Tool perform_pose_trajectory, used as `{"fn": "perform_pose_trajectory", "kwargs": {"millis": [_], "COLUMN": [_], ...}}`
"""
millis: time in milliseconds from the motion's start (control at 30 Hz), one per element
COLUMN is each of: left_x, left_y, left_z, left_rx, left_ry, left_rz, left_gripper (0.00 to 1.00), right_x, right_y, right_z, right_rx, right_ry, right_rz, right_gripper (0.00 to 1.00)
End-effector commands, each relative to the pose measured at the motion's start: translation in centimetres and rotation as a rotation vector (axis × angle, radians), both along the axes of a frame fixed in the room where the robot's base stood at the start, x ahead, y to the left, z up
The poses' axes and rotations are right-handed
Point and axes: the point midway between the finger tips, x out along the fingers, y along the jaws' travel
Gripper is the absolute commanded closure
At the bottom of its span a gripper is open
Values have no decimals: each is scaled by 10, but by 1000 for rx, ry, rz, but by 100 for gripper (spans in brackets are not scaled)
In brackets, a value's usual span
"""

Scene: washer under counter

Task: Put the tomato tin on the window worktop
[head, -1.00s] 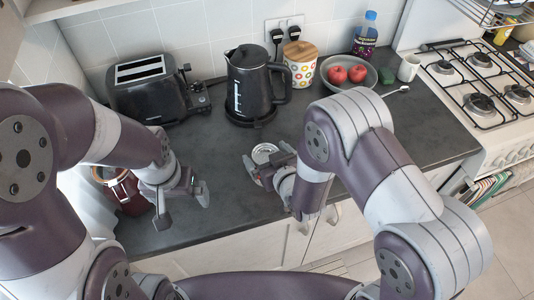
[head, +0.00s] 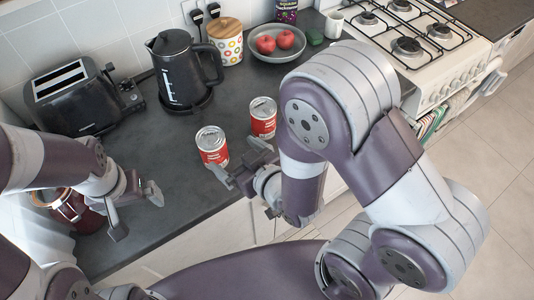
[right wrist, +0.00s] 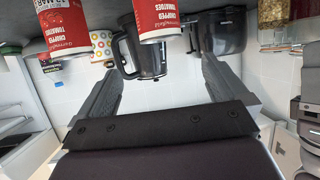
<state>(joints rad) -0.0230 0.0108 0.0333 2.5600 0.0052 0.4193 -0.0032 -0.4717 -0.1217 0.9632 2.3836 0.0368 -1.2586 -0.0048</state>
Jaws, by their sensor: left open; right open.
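Two red tins with silver tops stand upright on the dark worktop (head: 180,215), one nearer (head: 212,147) and one further right (head: 263,118). In the right wrist view, upside down, both labels read chopped tomatoes; one tin (right wrist: 157,20) shows beyond the gap between the fingers, the other (right wrist: 62,25) to the left. My right gripper (head: 240,161) is open and empty, just in front of the tins; whether it touches either is unclear. My left gripper (head: 137,211) is open and empty over the worktop. No window shows, so I cannot tell which worktop is the window one.
A toaster (head: 75,98), black kettle (head: 182,72), patterned canister (head: 226,42) and bowl of apples (head: 277,46) stand along the back. A red-brown jar (head: 72,208) is near my left gripper. A gas hob (head: 405,40) is right; another dark surface (head: 495,25) lies beyond it.

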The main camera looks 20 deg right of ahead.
Motion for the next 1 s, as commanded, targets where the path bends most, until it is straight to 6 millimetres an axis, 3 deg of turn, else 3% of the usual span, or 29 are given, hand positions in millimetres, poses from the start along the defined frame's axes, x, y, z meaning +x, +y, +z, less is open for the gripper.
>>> {"fn": "perform_pose_trajectory", "kwargs": {"millis": [133,233,333,467,600,1000], "left_x": [0,0,0,0,0,0], "left_y": [0,0,0,0,0,0], "left_z": [0,0,0,0,0,0], "left_rx": [0,0,0,0,0,0], "left_ry": [0,0,0,0,0,0], "left_rz": [0,0,0,0,0,0], "left_gripper": [0,0,0,0,0,0], "right_x": [16,15,-6,-39,-55,-56], "right_y": [-25,-63,-98,-126,-135,-135], "right_z": [-9,-15,-12,2,9,9], "right_rx": [-71,-145,-195,-223,-231,-233], "right_ry": [188,445,701,939,1036,1039], "right_rz": [-91,-198,-287,-358,-381,-379], "right_gripper": [0,0,0,0,0,0]}}
